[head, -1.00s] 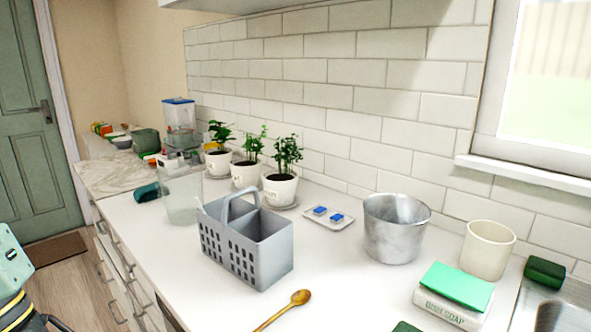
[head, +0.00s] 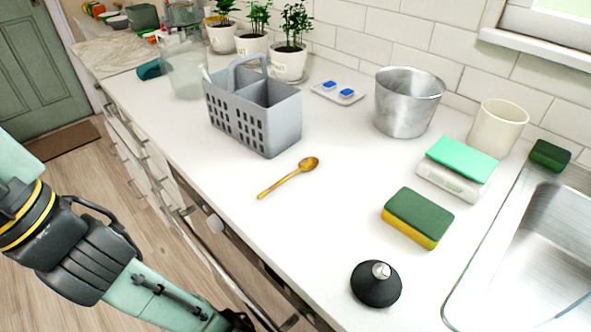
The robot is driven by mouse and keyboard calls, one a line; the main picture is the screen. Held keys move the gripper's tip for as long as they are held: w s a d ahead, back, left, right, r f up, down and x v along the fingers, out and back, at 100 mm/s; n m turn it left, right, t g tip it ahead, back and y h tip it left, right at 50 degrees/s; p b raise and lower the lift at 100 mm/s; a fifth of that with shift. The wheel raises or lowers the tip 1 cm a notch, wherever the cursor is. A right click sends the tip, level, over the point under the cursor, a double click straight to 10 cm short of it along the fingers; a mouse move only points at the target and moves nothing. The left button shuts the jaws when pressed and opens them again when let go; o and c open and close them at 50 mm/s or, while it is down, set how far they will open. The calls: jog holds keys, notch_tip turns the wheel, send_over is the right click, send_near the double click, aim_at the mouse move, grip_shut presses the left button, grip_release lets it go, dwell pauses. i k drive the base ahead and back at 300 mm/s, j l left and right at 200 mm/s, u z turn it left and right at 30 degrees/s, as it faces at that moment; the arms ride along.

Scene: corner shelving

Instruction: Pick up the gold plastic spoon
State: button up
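The gold spoon (head: 289,177) lies flat on the white counter in the head view. Its bowl points to the upper right and its handle to the lower left, towards the counter's front edge. It lies clear of other things, just in front of the grey caddy. My arm reaches in from the left edge, beside and below the counter front. Its far end runs to the bottom of the picture, and the gripper's fingers cannot be made out there.
The grey caddy (head: 284,122) stands behind the spoon. A metal bucket (head: 404,105), a cream cup (head: 497,127), a soap box with a green top (head: 450,183), a green-yellow sponge (head: 417,219) and a black lid (head: 375,287) are to the right, before the sink (head: 520,262). The counter around the spoon is free.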

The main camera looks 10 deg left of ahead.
aim_at(308, 164)
jog(key=k+l+z, duration=0.1)
jog(key=k+z, duration=0.25)
jog(key=k+l+z, duration=0.15)
jog(key=z, duration=0.2)
jog(key=k+l+z, duration=0.15)
jog(key=z, duration=0.15)
jog(key=k+l+z, duration=0.1)
jog(key=l+z, duration=0.15)
jog(key=l, duration=0.15)
